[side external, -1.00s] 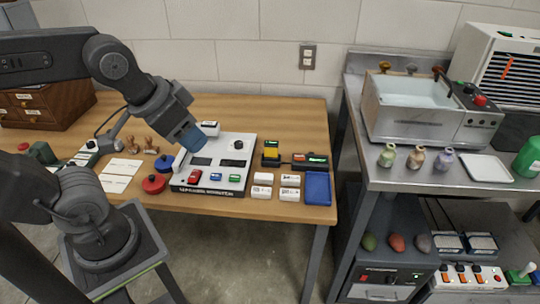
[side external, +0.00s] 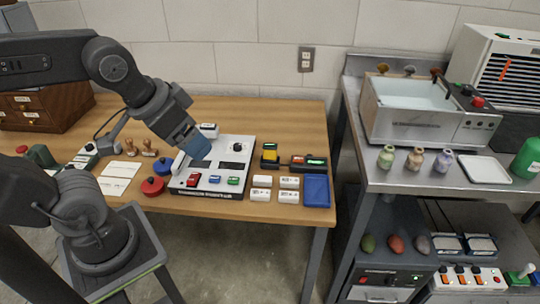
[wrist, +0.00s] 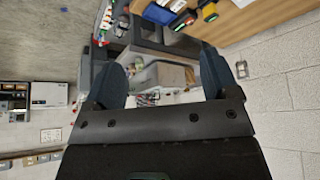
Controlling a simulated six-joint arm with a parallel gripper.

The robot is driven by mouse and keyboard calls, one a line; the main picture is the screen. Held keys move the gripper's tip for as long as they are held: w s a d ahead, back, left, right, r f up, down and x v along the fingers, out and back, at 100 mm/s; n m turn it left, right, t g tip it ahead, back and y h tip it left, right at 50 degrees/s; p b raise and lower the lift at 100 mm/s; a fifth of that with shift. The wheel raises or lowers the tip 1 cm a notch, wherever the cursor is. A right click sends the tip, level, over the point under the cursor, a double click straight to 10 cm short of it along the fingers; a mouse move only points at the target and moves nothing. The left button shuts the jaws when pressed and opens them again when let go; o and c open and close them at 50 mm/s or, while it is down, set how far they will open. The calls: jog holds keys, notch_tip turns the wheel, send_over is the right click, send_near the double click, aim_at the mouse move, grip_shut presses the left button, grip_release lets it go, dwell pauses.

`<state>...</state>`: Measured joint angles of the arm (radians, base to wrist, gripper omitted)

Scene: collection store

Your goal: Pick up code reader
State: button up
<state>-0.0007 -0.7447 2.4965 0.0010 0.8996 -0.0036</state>
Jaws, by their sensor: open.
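My gripper (side external: 194,148) is over the left part of the grey-white control panel on the wooden table, in the side view. In the wrist view my gripper (wrist: 162,78) has its two blue fingers wide apart with nothing between them. I cannot tell for sure which thing is the code reader. A small black device with a yellow block (side external: 270,155) stands right of the panel; its yellow part also shows at the top of the wrist view (wrist: 209,12). A grey device with a cable (side external: 109,138) stands at the left of the table.
The control panel (side external: 236,147) has red, blue and green blocks at its front. White boxes (side external: 289,183), a blue tray (side external: 317,191) and a black device with a green display (side external: 310,161) are to the right. Red (side external: 153,187) and blue (side external: 163,165) round pieces lie left of the panel.

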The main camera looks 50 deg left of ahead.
jog(key=w+a+n+g+y, duration=0.1)
jog(key=w+a+n, duration=0.3)
jog(key=w, duration=0.8)
jog(key=n+g+y, duration=0.1)
jog(key=n+g, duration=0.1)
jog(key=n, duration=0.3)
send_over(270, 145)
jog(key=s+d, duration=0.3)
notch_tip(270, 145, down, 16)
jog(key=x, duration=0.8)
jog(key=shift+a+f, duration=0.15)
jog(key=shift+a, duration=0.25)
jog(key=shift+x, duration=2.85)
jog(key=shift+w, duration=0.1)
jog(key=shift+c, duration=0.4)
jog(key=c, duration=0.9)
jog(key=shift+c, duration=0.2)
